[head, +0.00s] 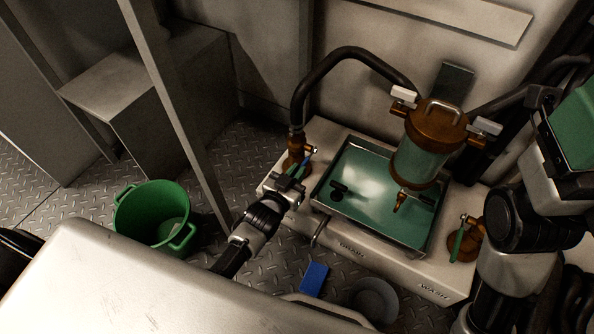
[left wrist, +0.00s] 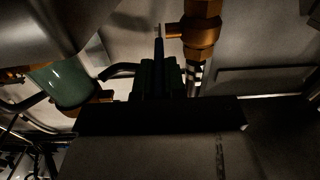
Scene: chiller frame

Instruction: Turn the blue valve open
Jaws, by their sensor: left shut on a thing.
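The blue valve (head: 297,157) is a brass fitting with a thin blue handle at the left end of the pale chiller base, under a black hose. My left gripper (head: 291,186) reaches in from the left and is shut on the blue handle. In the left wrist view, the thin dark handle (left wrist: 158,47) stands upright between the fingers, and the brass valve body (left wrist: 201,35) is beside it on the right. The fingers hide the handle's lower part. My right arm shows at the right, but I see no right gripper fingers.
A second brass valve with a green handle (head: 457,245) is at the base's right end. A green-filled tray (head: 325,204) lies between, under a brass-capped cylinder (head: 418,160). A green bucket (head: 152,212), blue block (head: 314,279) and grey bowl (head: 374,300) are on the floor.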

